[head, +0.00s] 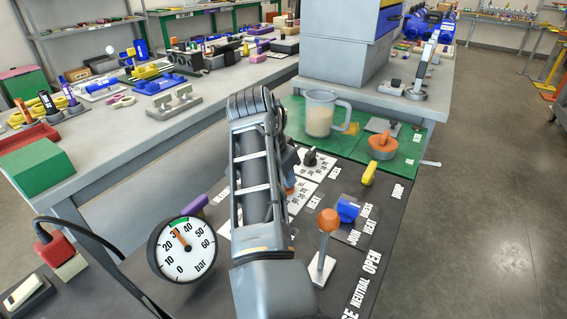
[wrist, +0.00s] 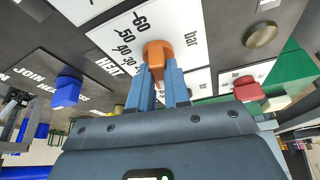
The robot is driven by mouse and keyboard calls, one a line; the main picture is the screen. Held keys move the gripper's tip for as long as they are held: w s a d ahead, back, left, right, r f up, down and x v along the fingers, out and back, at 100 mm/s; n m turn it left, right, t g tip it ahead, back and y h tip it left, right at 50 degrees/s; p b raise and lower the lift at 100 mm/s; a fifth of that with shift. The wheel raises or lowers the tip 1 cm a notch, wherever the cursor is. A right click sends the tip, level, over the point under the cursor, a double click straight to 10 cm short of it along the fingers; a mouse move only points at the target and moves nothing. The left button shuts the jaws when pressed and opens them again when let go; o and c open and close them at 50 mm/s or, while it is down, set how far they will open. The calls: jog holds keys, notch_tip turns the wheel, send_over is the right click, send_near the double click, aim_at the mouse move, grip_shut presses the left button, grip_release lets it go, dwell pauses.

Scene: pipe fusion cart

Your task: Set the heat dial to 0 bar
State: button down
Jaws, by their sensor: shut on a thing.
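The orange heat dial (wrist: 158,52) sits on a white scale plate (wrist: 112,48) in the wrist view. The figures 30, 40, 50 and 60 and the word bar show around it. My gripper (wrist: 158,72) is shut on the dial, with a blue finger on either side. The fingers hide part of the scale, and I cannot read the dial's setting. In the head view, my arm covers most of the dial, and only a bit of orange (head: 290,185) shows beside my gripper (head: 288,170).
A round bar gauge (head: 186,249) stands at left, its orange needle near 30. A black knob (head: 310,157), an orange-topped lever (head: 327,222), a blue switch (head: 348,208) and a yellow part (head: 369,173) are close by. A jug (head: 319,114) stands on the green mat behind.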

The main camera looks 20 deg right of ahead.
jog(key=shift+s+d+f+n+t+y+p, duration=0.1)
jog(key=shift+n+t+y+p, duration=0.05)
jog(key=shift+n+p, duration=0.45)
jog(key=shift+s+f+n+t+y+p, duration=0.1)
jog(key=shift+n+t+y+p, duration=0.05)
jog(key=shift+n+p, duration=0.45)
jog(key=c, duration=1.1)
grip_release()
jog(key=shift+w, duration=0.1)
jog(key=shift+r, duration=0.15)
jog(key=v, duration=0.7)
jog(key=shift+a+r, duration=0.25)
jog(key=shift+r, duration=0.05)
